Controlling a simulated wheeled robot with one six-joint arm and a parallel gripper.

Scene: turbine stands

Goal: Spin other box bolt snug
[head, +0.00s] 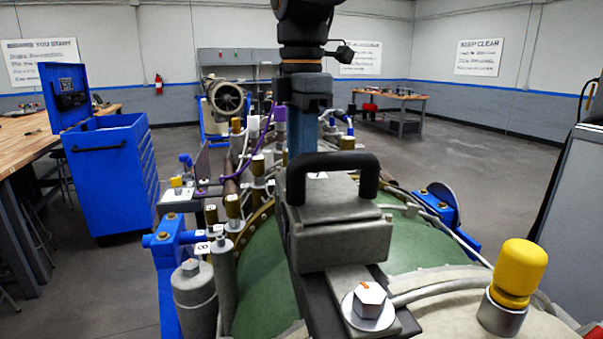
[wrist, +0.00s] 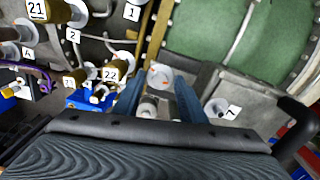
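A grey box (head: 340,225) with a black handle sits on the green turbine casing in the head view. Its near bolt (head: 370,297) is a hex head with an orange mark, on a round washer. My gripper (wrist: 160,82) has two blue fingers, which in the head view reach down behind the box. In the wrist view the fingers are apart, with an orange-marked bolt head (wrist: 160,76) between their tips. I cannot tell whether they touch it. The far side of the box is hidden in the head view.
A yellow-capped post (head: 518,272) stands at the right front. Brass fittings (head: 234,206), pipes and cables crowd the casing's left side. Blue brackets (head: 172,240) flank it. A blue tool cabinet (head: 112,175) stands at left.

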